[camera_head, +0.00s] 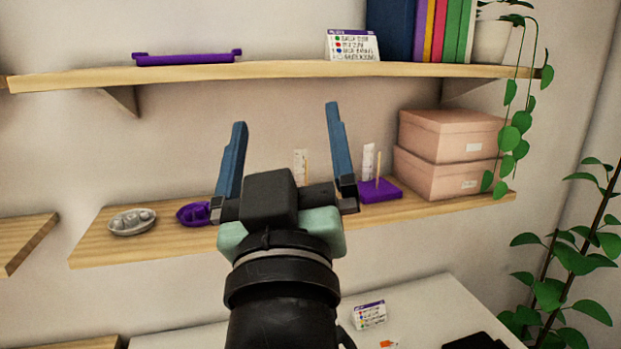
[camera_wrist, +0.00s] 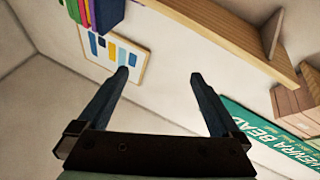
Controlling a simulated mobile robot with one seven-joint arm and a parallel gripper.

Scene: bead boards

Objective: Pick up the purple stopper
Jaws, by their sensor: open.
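My gripper (camera_head: 286,114) is open and empty, raised in front of the lower wall shelf with its two blue fingers pointing up. In the wrist view, the open fingers (camera_wrist: 160,73) have nothing between them. No thing is plainly a purple stopper, and I cannot tell which purple thing it is. A long purple bar with raised ends (camera_head: 187,60) lies on the upper shelf, left of my gripper. A purple dish (camera_head: 192,214) is on the lower shelf, partly hidden by my gripper. A purple square base with an upright peg (camera_head: 380,190) stands right of my gripper.
A grey dish (camera_head: 132,222) sits left on the lower shelf (camera_head: 100,246). Pink boxes (camera_head: 450,150) and trailing leaves (camera_head: 512,130) crowd its right end. The upper shelf (camera_head: 280,70) holds a label card (camera_head: 352,46) and books (camera_head: 420,30). A white table (camera_head: 440,296) is below.

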